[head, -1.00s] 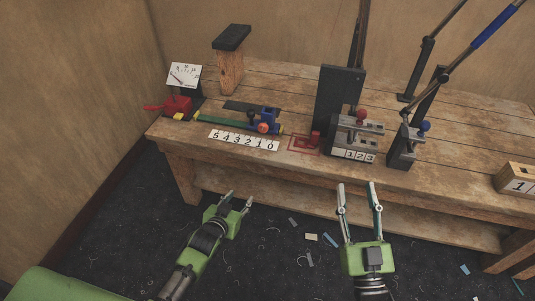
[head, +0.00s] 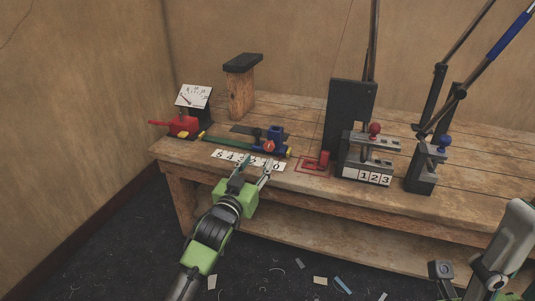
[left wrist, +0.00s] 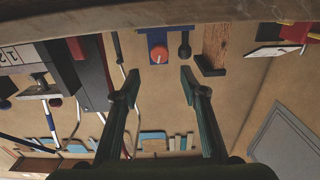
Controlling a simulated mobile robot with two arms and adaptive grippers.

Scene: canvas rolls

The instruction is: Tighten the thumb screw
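An orange-red round knob (head: 268,146), which looks like the thumb screw, faces forward on a blue slide block (head: 277,134) on the bench. In the left wrist view the knob (left wrist: 158,55) has a pale mark and sits on its blue block, between the lines of my fingers but beyond their tips. A black knob (head: 257,133) stands beside it. My left gripper (head: 254,166) is open and empty, its tips over the number strip just in front of the knob, apparently not touching it. Only parts of my right arm show at the lower right; its fingertips are not visible.
The number strip (head: 247,160) lies along the bench front. A black upright plate (head: 349,115) and metal fixtures (head: 370,155) stand right. Scraps lie on the floor.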

